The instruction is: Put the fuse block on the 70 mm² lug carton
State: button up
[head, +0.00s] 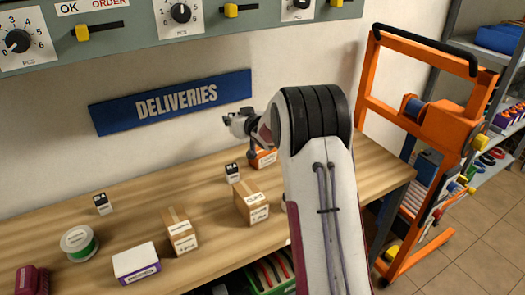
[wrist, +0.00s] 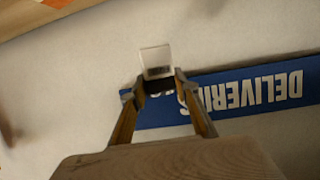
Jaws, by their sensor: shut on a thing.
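My gripper (wrist: 156,84) is shut on a small white block with a dark end, which looks like the fuse block (wrist: 156,62). In the head view my gripper (head: 238,122) is raised above the bench, in front of the wall by the blue sign; the held block is hard to make out there. Two brown cartons stand on the bench, one left of centre (head: 180,236) and one nearer my arm (head: 251,208). An orange and white carton (head: 263,159) is partly hidden behind my arm. The carton labels are too small to tell which is the 70 mm² lug carton.
Two small black-and-white blocks stand on the bench (head: 300,181), one at left (head: 103,204) and one near the middle (head: 232,173). A green spool (head: 79,243), a white-purple box (head: 137,264) and a maroon item (head: 31,280) are at left. An orange frame (head: 383,150) stands right.

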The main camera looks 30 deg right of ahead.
notch_tip(320, 180, up, 2)
jog(key=h, duration=0.1)
send_over(263, 150)
jog(key=shift+f+m, duration=0.2)
jog(key=shift+m, duration=0.2)
jog(key=shift+f, duration=3.15)
jog(key=shift+f, duration=1.85)
jog(key=shift+f, duration=0.15)
